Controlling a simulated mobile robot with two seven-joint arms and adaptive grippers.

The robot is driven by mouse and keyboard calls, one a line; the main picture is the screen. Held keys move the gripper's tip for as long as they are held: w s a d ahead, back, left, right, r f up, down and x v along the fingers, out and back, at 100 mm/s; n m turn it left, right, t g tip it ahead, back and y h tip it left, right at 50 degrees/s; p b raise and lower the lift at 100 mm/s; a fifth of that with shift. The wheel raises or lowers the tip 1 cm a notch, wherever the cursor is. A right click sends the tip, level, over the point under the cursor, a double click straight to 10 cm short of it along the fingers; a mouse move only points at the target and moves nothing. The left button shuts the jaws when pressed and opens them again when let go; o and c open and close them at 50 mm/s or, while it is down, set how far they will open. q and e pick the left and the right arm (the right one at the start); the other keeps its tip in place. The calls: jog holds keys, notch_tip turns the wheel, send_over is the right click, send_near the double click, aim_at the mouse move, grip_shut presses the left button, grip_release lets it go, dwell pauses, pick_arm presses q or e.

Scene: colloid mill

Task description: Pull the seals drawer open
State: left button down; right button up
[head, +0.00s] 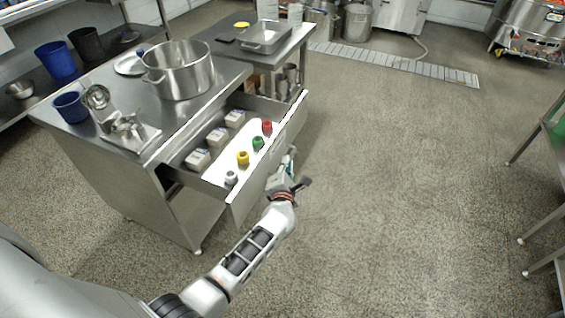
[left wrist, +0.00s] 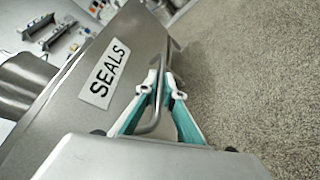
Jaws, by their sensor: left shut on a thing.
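The seals drawer (head: 248,180) stands pulled out from the steel workbench, with its inside in view. Its front bears a "SEALS" label (left wrist: 109,73) in the left wrist view. My left gripper (head: 287,170) is at the outer side of the drawer front. In the left wrist view its teal-and-white fingers (left wrist: 167,92) are closed around the bar handle (left wrist: 154,118). Inside the drawer are three pale boxes (head: 217,137) and a row of small coloured pieces, among them a yellow one (head: 243,158) and a red one (head: 267,126). My right gripper is not in view.
On the bench top stand a large steel pot (head: 180,72), a blue cup (head: 71,107) and a metal device (head: 122,125). A second steel table (head: 228,48) adjoins behind. The floor (head: 400,180) right of the drawer is clear. Table legs stand at far right.

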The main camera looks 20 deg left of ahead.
pick_arm(q)
jog(key=shift+d+f, duration=0.1)
jog(key=shift+d, duration=0.95)
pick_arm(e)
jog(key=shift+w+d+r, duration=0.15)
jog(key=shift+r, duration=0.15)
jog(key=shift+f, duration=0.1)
pick_arm(q)
jog(key=c, duration=2.2)
grip_release()
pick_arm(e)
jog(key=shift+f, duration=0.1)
pick_arm(q)
jog(key=shift+o, duration=0.2)
jog(key=shift+s, duration=0.1)
jog(key=v, duration=0.7)
jog(key=shift+s, duration=0.15)
jog(key=shift+d, duration=0.1)
